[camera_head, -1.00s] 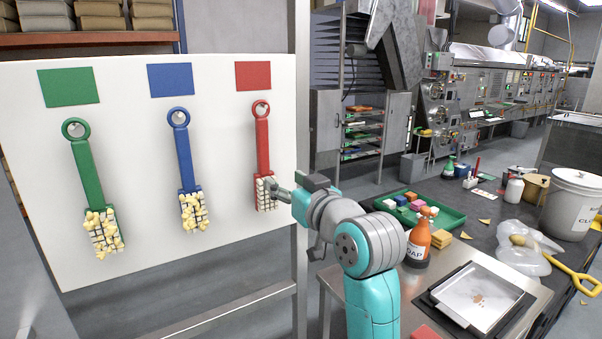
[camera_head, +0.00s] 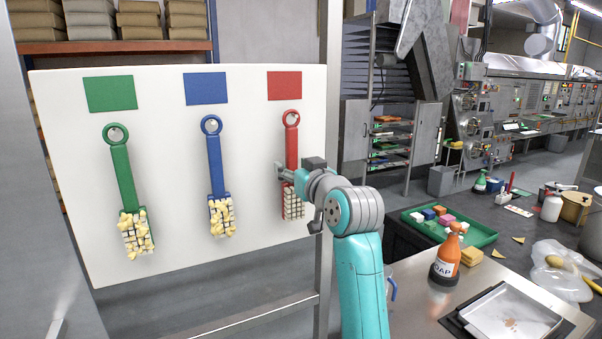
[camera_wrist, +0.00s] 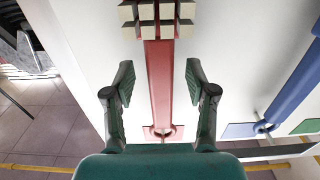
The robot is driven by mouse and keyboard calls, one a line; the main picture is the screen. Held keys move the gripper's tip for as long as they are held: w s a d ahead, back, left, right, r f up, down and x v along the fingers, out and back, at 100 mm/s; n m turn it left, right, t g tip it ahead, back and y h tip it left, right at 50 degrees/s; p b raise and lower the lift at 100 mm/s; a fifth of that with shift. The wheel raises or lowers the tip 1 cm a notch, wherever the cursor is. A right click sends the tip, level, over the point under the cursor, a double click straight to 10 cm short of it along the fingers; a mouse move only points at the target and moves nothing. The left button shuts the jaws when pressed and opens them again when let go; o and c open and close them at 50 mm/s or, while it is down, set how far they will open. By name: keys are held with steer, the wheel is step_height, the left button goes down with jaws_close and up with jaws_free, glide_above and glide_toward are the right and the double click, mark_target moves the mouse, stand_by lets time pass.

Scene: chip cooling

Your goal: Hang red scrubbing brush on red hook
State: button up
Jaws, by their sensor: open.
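The red scrubbing brush (camera_head: 291,150) hangs on the white board below the red square, its ring (camera_head: 291,119) around the hook and its bristle head down. In the wrist view the red handle (camera_wrist: 160,85) runs between the two fingers, with the bristle block (camera_wrist: 158,18) at the top and the ring around the hook (camera_wrist: 163,132) at the bottom. My gripper (camera_head: 282,172) is open in front of the brush, with fingers apart on both sides of the handle (camera_wrist: 159,80). Gaps show between fingers and handle. Part of the brush is hidden behind my gripper in the head view.
A blue brush (camera_head: 215,165) and a green brush (camera_head: 123,180) hang to the left on the same white board (camera_head: 170,130). A steel table (camera_head: 415,300) at lower right holds a soap bottle (camera_head: 446,257) and a tray (camera_head: 512,318). A metal post (camera_head: 325,240) stands beside the board.

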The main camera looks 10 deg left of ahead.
steer(key=shift+w+a, duration=0.15)
steer(key=shift+w, duration=0.05)
jaws_close()
stand_by(0.8)
jaws_free()
